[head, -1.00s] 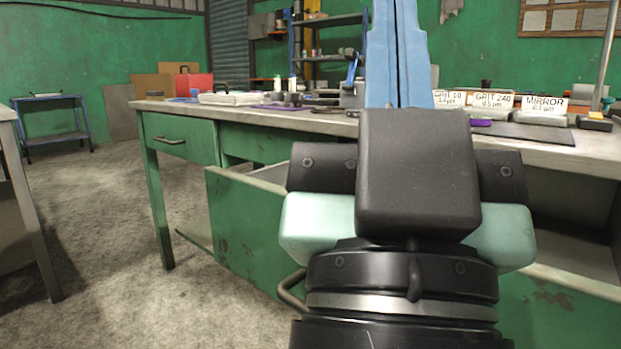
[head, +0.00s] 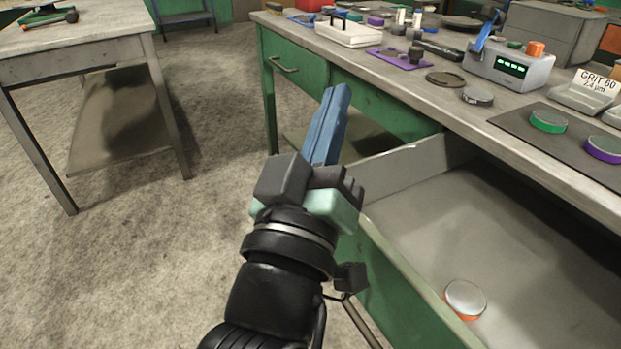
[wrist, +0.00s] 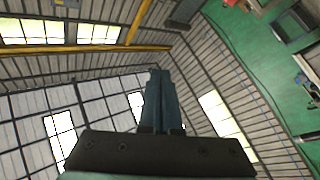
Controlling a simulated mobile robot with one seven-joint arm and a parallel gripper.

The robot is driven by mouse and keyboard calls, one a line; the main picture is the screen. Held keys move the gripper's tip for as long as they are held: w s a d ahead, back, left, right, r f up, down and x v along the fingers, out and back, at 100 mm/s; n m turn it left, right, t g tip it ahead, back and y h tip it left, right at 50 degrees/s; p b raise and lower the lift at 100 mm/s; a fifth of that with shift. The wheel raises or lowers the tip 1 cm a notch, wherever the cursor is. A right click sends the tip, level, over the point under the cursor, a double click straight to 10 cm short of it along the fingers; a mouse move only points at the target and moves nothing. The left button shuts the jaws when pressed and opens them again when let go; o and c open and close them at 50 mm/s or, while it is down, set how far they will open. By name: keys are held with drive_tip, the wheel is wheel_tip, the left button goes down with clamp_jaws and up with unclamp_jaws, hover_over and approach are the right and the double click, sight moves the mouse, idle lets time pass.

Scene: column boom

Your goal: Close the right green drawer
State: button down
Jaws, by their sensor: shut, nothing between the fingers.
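The right green drawer (head: 400,299) is pulled far out from under the workbench, showing its grey inside. A round puck with an orange base (head: 465,299) lies in it. Its handle is mostly hidden behind my arm. My gripper (head: 338,95) is shut and empty, with its blue fingers pointing up, in front of the drawer's left end in the head view. I cannot tell whether it touches the drawer. In the wrist view the shut fingers (wrist: 158,95) point toward the roof, and no drawer shows there.
The left green drawer (head: 290,66) is shut. The workbench top (head: 400,65) carries a grey device with a display (head: 510,68), a dark mat (head: 520,120) and several pucks. Another table (head: 75,66) stands at the left. The concrete floor between them is clear.

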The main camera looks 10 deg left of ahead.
drive_tip(key=s+a+f+n+g+p, duration=0.1)
drive_tip(key=s+a+f+n, duration=0.25)
drive_tip(key=f, duration=0.45)
drive_tip(key=s+a+f+n+g, duration=0.2)
drive_tip(key=f+n, duration=0.3)
drive_tip(key=f, duration=0.2)
drive_tip(key=s+a+f+n+g+p, duration=0.15)
drive_tip(key=f+n, duration=0.25)
drive_tip(key=f, duration=0.4)
drive_tip(key=w+d+b, duration=0.1)
drive_tip(key=w+d, duration=0.3)
drive_tip(key=w, duration=0.7)
drive_tip(key=shift+w, duration=0.25)
drive_tip(key=shift+f+t, duration=0.1)
drive_tip(key=shift+t, duration=0.15)
